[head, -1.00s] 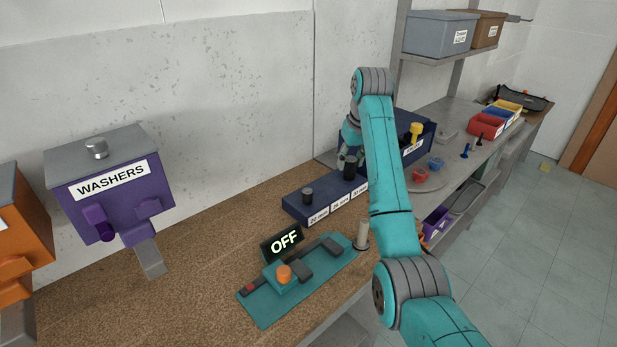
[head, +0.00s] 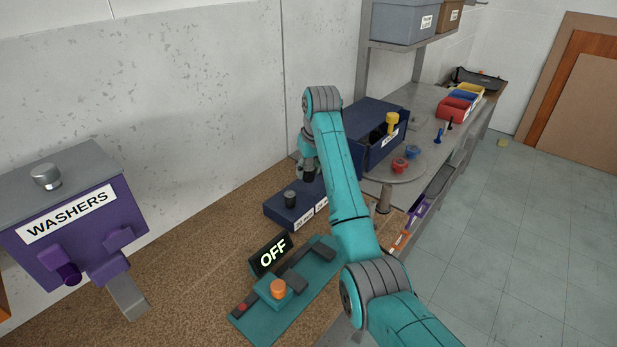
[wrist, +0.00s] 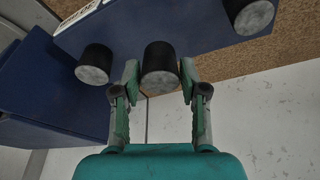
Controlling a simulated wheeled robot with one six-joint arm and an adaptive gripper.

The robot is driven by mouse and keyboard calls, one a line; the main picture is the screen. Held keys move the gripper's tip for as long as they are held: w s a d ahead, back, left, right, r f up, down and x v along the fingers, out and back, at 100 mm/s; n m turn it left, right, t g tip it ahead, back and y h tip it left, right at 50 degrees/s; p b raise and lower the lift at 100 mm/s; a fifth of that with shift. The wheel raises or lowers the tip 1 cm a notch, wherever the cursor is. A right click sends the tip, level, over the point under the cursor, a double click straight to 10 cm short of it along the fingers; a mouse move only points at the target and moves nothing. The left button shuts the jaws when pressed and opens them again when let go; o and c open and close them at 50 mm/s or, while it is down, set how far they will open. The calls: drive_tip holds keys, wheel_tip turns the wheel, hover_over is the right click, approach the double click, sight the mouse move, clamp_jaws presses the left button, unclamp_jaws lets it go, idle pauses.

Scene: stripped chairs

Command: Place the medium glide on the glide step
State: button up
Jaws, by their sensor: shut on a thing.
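In the wrist view my gripper (wrist: 160,88) is shut on the middle of three dark, grey-ended cylindrical glides, taken as the medium glide (wrist: 160,62). One glide (wrist: 95,62) stands to its left and another (wrist: 250,14) to its upper right. They are at a dark blue block (wrist: 195,30); I cannot tell whether the held glide touches it. In the head view my gripper (head: 306,176) is over the labelled blue block (head: 279,214), behind a standing glide (head: 290,199). I cannot tell which part is the glide step.
A teal fixture (head: 262,318) with an orange button (head: 278,287) and an OFF sign (head: 272,254) lies in front. The purple WASHERS dispenser (head: 75,225) is left. A dark blue cabinet (head: 365,150) and a round grey plate (head: 385,176) are beyond my arm.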

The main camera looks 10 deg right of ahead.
sight(310, 171)
drive_tip(key=shift+f, duration=1.45)
drive_tip(key=o, duration=1)
drive_tip(key=shift+f, duration=0.1)
